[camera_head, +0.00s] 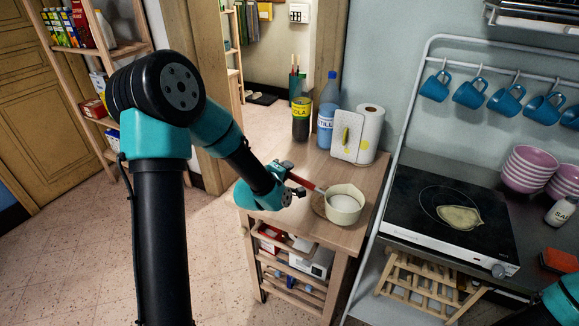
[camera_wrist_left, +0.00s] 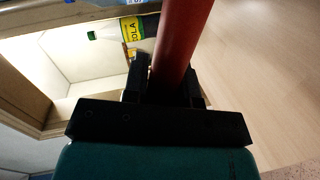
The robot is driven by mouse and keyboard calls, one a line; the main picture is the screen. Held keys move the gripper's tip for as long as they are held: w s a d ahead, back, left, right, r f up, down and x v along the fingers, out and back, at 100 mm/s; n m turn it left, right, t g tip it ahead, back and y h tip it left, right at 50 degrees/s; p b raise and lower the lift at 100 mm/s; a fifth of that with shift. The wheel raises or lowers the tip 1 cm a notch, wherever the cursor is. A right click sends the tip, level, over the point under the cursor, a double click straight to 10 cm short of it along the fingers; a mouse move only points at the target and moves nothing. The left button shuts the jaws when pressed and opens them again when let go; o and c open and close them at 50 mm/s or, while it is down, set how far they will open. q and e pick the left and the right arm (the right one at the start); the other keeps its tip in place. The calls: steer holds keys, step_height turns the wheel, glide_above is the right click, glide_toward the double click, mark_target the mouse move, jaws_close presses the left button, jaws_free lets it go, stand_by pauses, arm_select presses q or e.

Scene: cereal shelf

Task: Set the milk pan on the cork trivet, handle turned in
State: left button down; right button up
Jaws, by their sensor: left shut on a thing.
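The cream milk pan (camera_head: 344,206) is upright over the right part of the round cork trivet (camera_head: 319,206) on the wooden trolley top. The pan hides much of the trivet, and I cannot tell whether its base touches the cork. Its red handle (camera_head: 304,182) points left and back, towards my left arm. My left gripper (camera_head: 292,180) is shut on this handle. In the left wrist view the red handle (camera_wrist_left: 184,40) rises between the dark fingers of my left gripper (camera_wrist_left: 168,85). Only a piece of my right arm shows at the bottom right; its gripper is out of view.
A hob (camera_head: 450,215) is to the right beyond a white rack post. The trolley's front left is clear.

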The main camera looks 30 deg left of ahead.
arm_select(q)
steer(key=w+a, duration=0.4)
steer(key=w, duration=0.3)
steer(key=shift+w+a+f, duration=0.25)
steer(key=shift+f, duration=0.1)
steer(key=shift+w+a+f, duration=0.15)
steer(key=shift+w+f, duration=0.05)
steer(key=shift+f, duration=0.7)
steer(key=shift+w+a+f, duration=0.1)
steer(key=shift+w+f, duration=0.05)
steer(key=shift+f, duration=0.9)
steer(key=c, duration=0.9)
jaws_free()
